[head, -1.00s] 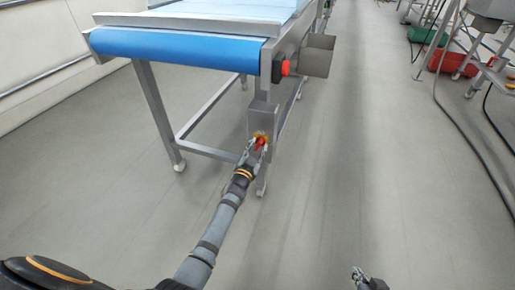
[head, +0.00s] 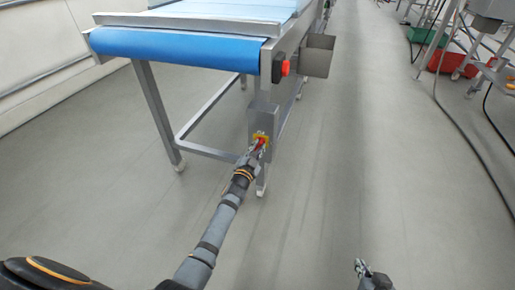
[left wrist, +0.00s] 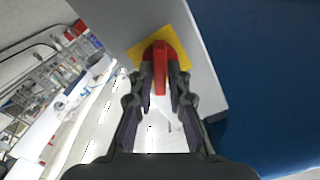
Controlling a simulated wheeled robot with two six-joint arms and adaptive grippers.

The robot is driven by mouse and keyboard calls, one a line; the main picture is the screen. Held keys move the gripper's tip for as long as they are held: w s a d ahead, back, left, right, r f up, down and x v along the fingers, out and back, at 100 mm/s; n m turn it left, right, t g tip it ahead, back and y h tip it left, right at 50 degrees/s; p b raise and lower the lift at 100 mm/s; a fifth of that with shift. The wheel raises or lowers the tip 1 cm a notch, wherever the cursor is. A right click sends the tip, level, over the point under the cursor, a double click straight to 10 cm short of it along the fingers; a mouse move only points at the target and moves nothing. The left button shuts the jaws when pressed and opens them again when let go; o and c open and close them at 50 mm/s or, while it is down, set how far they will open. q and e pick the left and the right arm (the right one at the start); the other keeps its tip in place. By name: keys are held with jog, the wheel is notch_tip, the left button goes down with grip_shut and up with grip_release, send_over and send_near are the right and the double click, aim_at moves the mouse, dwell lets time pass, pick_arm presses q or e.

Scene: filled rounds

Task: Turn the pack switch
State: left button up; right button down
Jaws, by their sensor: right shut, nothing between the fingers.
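The pack switch is a red rotary handle (left wrist: 160,60) on a yellow plate (left wrist: 182,76), on a grey metal box (head: 264,118) fixed to the conveyor's leg. In the head view the yellow plate (head: 261,136) shows, with the handle largely covered by my gripper. My left gripper (head: 255,149) reaches it from the front. In the left wrist view its two fingers (left wrist: 160,85) lie close on either side of the red handle, shut on it. My right gripper (head: 361,268) is shut and empty, low over the floor, far from the switch.
A conveyor with a blue belt (head: 180,49) stands above the box. A red button (head: 285,68) and an open metal bin (head: 318,56) are on its side. Cables (head: 455,122) and red and green crates lie at the right. The middle floor is clear.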

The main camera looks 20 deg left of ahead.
pick_arm(q)
jog(key=shift+o, duration=1.2)
jog(key=s, duration=1.2)
jog(key=shift+a, duration=0.2)
pick_arm(e)
jog(key=shift+s+f, duration=0.2)
jog(key=shift+f, duration=0.05)
